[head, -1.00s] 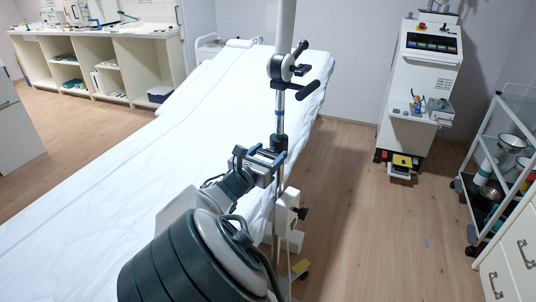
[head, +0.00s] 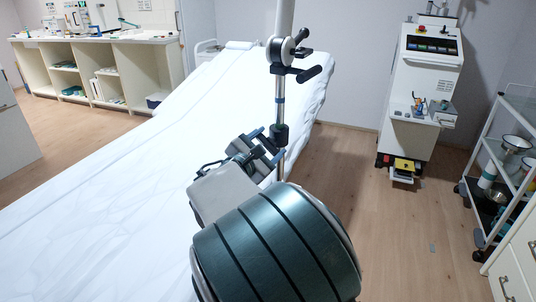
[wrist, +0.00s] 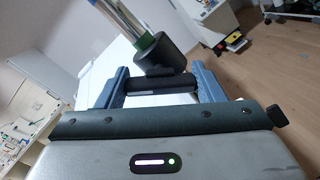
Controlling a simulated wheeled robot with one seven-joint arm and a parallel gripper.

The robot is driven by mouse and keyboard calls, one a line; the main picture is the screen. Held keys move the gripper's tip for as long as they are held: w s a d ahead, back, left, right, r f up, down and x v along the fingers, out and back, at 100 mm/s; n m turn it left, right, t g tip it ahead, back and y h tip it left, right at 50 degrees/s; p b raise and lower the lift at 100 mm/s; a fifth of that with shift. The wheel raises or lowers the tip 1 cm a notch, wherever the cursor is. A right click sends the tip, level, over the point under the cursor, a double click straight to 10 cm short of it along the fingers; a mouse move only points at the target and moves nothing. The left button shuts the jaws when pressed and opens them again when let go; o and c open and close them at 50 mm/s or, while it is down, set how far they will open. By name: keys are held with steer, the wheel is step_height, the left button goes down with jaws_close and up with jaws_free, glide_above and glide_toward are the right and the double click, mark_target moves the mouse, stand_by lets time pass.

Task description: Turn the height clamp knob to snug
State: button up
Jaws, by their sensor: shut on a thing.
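A dark clamp collar (head: 279,133) sits on the upright metal post (head: 279,112), beside the covered couch. In the wrist view the collar (wrist: 158,62) surrounds the post, and a black bar-like knob (wrist: 150,84) lies crosswise just in front of it. My gripper (head: 267,144) is at the post, level with the collar or just under it. In the wrist view the two blue fingers of my gripper (wrist: 158,78) stand either side of the black knob and are shut on it. The exact contact at the fingertips is partly hidden, and my arm covers the lower post in the head view.
A black-handled joint (head: 284,52) sits higher on the post. The white-sheeted couch (head: 120,180) fills the left.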

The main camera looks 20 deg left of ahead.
steer(key=shift+f+m+b, duration=0.1)
steer(key=shift+m+b, duration=0.7)
steer(key=shift+b, duration=0.05)
steer(key=o, duration=1)
steer(key=p+v, duration=0.1)
steer(key=v, duration=1.3)
steer(key=shift+w, duration=0.1)
